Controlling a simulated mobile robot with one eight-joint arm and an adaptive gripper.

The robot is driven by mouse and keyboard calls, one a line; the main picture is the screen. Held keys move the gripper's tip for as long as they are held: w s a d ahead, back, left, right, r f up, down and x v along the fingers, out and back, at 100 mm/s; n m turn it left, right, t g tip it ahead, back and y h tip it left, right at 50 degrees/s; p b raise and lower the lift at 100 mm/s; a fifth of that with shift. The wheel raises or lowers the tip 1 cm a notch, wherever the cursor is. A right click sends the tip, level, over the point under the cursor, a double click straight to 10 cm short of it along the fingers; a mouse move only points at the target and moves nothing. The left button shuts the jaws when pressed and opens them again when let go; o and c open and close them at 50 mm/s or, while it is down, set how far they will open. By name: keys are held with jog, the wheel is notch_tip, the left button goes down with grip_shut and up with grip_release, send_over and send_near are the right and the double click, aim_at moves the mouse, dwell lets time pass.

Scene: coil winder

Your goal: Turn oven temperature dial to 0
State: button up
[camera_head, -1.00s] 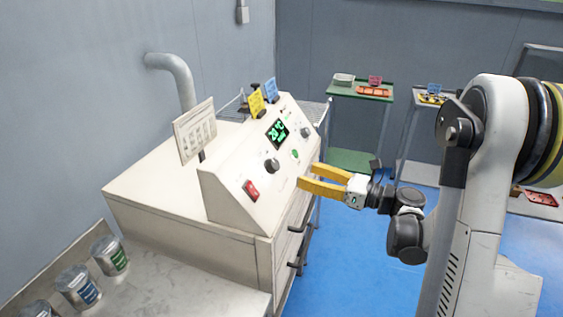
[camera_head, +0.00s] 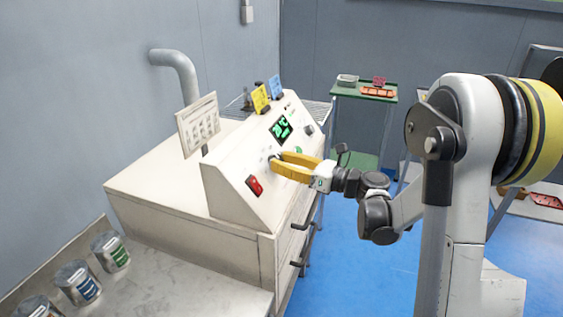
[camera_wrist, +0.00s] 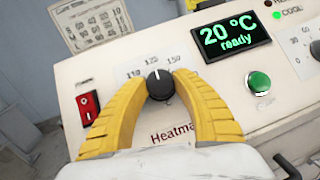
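The oven temperature dial (camera_wrist: 159,84) is a round black knob on the sloped cream panel. In the wrist view its white pointer mark is near the top, around the 125 label. My gripper (camera_head: 274,160) has two yellow fingers, and in the wrist view they come in on the left and right of the dial (camera_wrist: 160,78). The tips sit against its sides, shut on it. In the head view the fingers mostly hide the dial. The green display (camera_wrist: 235,36) reads 20 °C, ready.
A red switch (camera_wrist: 88,107) is left of the dial and a green button (camera_wrist: 259,82) is right of it. Another knob (camera_head: 309,130) is farther along the panel. Several cans (camera_head: 78,283) stand on the near-left bench. A handle (camera_head: 303,222) sticks out below the panel.

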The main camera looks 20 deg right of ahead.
jog(key=c, duration=0.4)
jog(key=shift+c, duration=0.2)
jog(key=shift+n, duration=0.4)
jog(key=n+g+y, duration=0.2)
jog(key=n, duration=0.2)
jog(key=shift+w+d+g, duration=0.1)
jog(key=shift+g, duration=0.2)
jog(key=n+g+y, duration=0.1)
jog(key=n+g, duration=0.1)
jog(key=n, duration=0.1)
jog(key=n+g+y+p, duration=0.1)
jog(key=n+g, duration=0.1)
jog(key=n, duration=0.1)
jog(key=shift+w+r, duration=0.1)
jog(key=n+g+p, duration=0.1)
jog(key=n+g, duration=0.1)
jog(key=n, duration=0.1)
jog(key=n+g+p, duration=0.2)
jog(key=n, duration=0.2)
jog(key=shift+w+r+g, duration=0.1)
jog(key=shift+r+g, duration=0.05)
jog(key=shift+g, duration=0.25)
jog(key=n+g+h+p, duration=0.1)
jog(key=n, duration=0.2)
jog(key=shift+n+g+h+p, duration=0.3)
jog(key=shift+g+h+p, duration=0.05)
jog(key=shift+g+h, duration=0.05)
jog(key=shift+n+g+h+p, duration=0.4)
jog(key=shift+n+p, duration=0.05)
jog(key=shift+n, duration=0.35)
